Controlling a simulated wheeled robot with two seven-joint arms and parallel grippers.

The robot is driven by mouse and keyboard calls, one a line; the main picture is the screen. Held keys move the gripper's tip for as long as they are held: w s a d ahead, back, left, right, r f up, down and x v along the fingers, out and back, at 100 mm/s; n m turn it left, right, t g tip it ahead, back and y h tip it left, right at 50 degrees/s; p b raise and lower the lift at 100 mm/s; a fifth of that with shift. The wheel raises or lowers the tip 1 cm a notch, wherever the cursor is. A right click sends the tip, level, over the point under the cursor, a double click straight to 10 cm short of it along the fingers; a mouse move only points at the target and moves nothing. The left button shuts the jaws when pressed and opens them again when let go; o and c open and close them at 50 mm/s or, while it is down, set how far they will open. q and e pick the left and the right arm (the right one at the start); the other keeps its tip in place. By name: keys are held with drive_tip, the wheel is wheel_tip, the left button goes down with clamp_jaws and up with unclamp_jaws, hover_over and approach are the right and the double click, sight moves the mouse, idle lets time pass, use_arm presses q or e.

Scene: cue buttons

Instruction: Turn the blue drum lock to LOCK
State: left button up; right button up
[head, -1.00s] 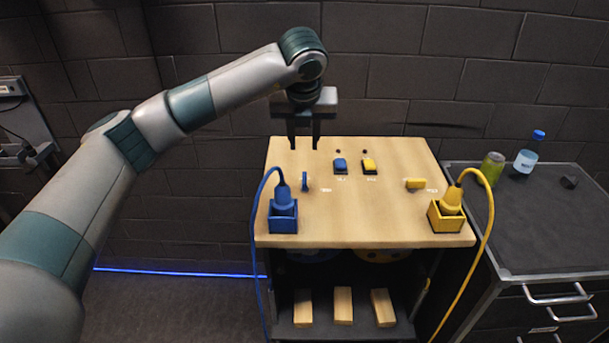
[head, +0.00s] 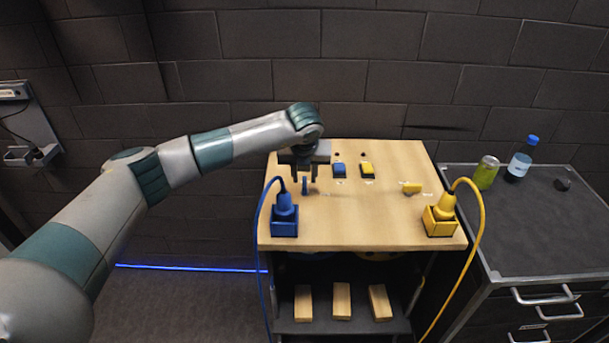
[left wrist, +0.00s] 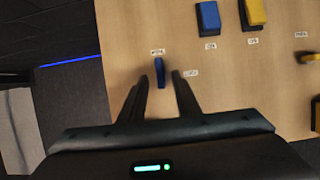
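The blue drum lock handle (head: 304,185) is a small upright blue lever on the wooden tabletop (head: 350,225), behind the blue plug. In the left wrist view the lever (left wrist: 160,73) points towards a small label (left wrist: 157,51); a second label (left wrist: 190,72) lies to its right. Both are too small to read surely. My left gripper (head: 305,176) is open over the lever. In the left wrist view its fingertips (left wrist: 160,77) stand on either side of the lever, with gaps visible. My right gripper is not in view.
A blue plug in a blue socket box (head: 284,223) and a yellow one (head: 439,225) stand near the front corners. Blue (head: 339,170) and yellow (head: 367,170) buttons sit behind, a yellow lever (head: 411,187) right. A dark cabinet (head: 530,230) stands at the right.

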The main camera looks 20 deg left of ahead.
sight(304, 182)
use_arm(q)
drive_tip(key=shift+p+x, duration=0.5)
drive_tip(key=shift+x, duration=1.4)
clamp_jaws()
